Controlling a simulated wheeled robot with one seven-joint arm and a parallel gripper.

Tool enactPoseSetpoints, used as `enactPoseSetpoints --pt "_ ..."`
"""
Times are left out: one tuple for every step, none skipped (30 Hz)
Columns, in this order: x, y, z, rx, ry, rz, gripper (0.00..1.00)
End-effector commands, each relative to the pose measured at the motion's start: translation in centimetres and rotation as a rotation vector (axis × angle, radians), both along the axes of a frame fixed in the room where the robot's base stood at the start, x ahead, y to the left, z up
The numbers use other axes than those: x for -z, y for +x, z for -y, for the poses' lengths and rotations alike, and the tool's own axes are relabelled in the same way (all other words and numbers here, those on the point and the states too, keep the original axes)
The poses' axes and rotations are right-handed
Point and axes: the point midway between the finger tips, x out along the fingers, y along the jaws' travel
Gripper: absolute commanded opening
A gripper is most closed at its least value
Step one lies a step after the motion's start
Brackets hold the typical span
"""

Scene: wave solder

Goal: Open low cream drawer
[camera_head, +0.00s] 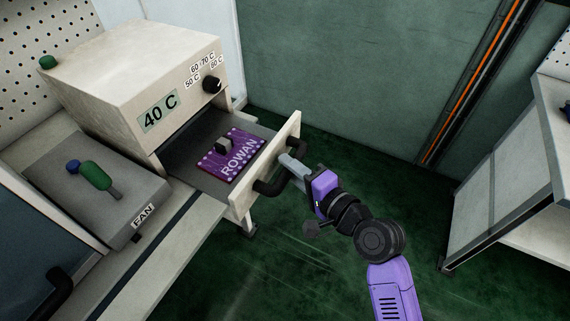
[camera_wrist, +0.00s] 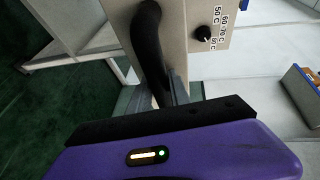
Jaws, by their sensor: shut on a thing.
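The low cream drawer (camera_head: 292,133) stands pulled out from under a cream box-shaped unit labelled 40 C (camera_head: 150,60). Inside the drawer lies a purple board marked ROWAN (camera_head: 233,152) with a small grey block on it. My gripper (camera_head: 289,168) is shut on the dark bar handle (camera_head: 268,187) on the drawer's front. In the wrist view the handle (camera_wrist: 149,40) runs down between my finger tips, against the cream drawer front (camera_wrist: 178,30). The exact contact of the fingers is partly hidden by my gripper body.
A black knob (camera_head: 211,85) is on the unit's face. A pale bench (camera_head: 510,200) stands at the right. The green floor (camera_head: 360,160) between is open.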

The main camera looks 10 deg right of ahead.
Motion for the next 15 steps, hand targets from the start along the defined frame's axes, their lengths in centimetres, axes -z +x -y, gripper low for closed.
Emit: enactPoseSetpoints --pt "0.06 0.02 0.16 0.003 -0.001 0.0 0.0" --pt "0.06 0.03 0.15 0.003 -0.001 -0.001 0.0" --pt "0.06 0.03 0.15 0.003 -0.001 0.0 0.0" --pt "0.06 0.03 0.15 0.003 -0.001 0.0 0.0" --pt "0.06 0.04 0.16 0.003 -0.001 0.0 0.0" --pt "0.06 0.05 0.15 0.003 -0.001 0.0 0.0" --pt "0.06 0.05 0.15 0.003 -0.001 0.0 0.0" --pt "0.05 0.05 0.15 0.003 -0.001 0.0 0.29" --pt "0.06 0.05 0.14 0.003 -0.001 0.0 0.37" --pt "0.05 0.05 0.13 0.003 -0.001 0.0 0.43" --pt "0.05 0.05 0.11 0.003 -0.001 0.0 0.45" --pt "0.04 0.04 0.09 0.002 -0.001 -0.001 0.45" --pt "0.03 0.05 0.08 0.002 -0.001 -0.001 0.45" --pt "0.04 0.04 0.07 0.002 -0.001 -0.001 0.45" --pt "0.03 0.04 0.06 0.002 -0.001 -0.001 0.45"
